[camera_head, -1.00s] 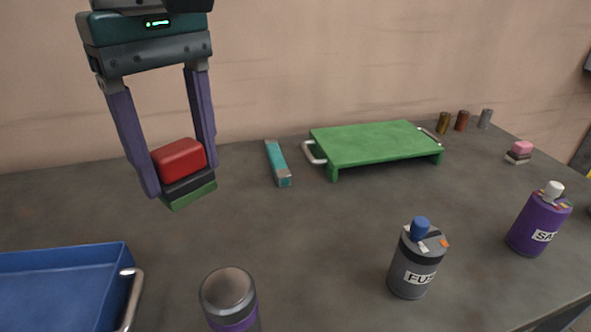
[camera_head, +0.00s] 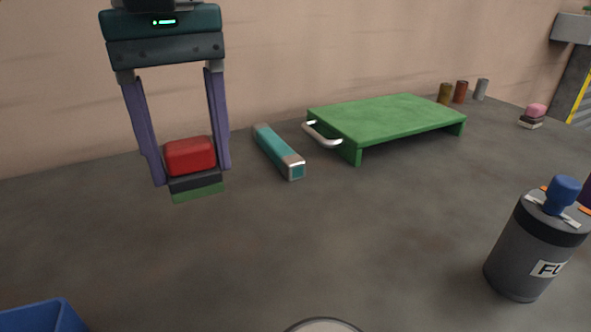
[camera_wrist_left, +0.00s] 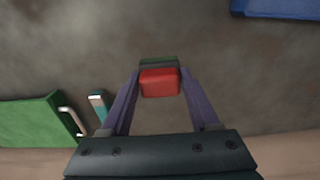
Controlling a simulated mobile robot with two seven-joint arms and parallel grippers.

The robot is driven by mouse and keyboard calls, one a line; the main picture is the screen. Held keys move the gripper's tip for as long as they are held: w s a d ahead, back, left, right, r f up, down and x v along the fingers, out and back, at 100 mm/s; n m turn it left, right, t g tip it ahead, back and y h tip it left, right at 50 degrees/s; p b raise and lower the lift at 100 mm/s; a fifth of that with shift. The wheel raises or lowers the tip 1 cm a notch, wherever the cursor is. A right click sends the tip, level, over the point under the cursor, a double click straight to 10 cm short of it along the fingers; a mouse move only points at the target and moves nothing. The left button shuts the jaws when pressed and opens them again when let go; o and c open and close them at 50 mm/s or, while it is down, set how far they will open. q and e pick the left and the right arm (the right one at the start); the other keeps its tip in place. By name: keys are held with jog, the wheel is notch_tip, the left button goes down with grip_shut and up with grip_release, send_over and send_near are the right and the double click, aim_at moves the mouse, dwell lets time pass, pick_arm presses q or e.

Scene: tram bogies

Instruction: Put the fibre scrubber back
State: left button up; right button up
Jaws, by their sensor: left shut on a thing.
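My left gripper (camera_head: 192,176) is shut on a scrubber block (camera_head: 190,156) with a red top, a dark middle layer and a green underside. I take this block to be the fibre scrubber. It is held level between the two purple fingers, and seems to hang above the grey worktop (camera_head: 270,240). In the left wrist view the scrubber (camera_wrist_left: 159,82) sits between the fingertips, with bare worktop around it. My right gripper is not in view.
A green raised board (camera_head: 390,120) with metal handles and a teal bar (camera_head: 278,152) are right of the gripper. A blue tray (camera_head: 40,316) is at lower left, a grey bottle (camera_head: 530,255) at lower right. Several small cylinders and a pink-topped block (camera_head: 535,112) stand far right.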

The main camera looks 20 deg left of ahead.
aim_at(187, 142)
pick_arm(q)
notch_tip(187, 142, down, 8)
jog(key=shift+r+b, duration=0.15)
jog(key=shift+b, duration=0.15)
jog(key=shift+a, duration=0.1)
jog(key=o, duration=1.3)
jog(key=shift+r, duration=0.3)
notch_tip(187, 142, up, 10)
jog(key=shift+r+p, duration=0.1)
jog(key=shift+p, duration=0.45)
jog(key=shift+r, duration=0.65)
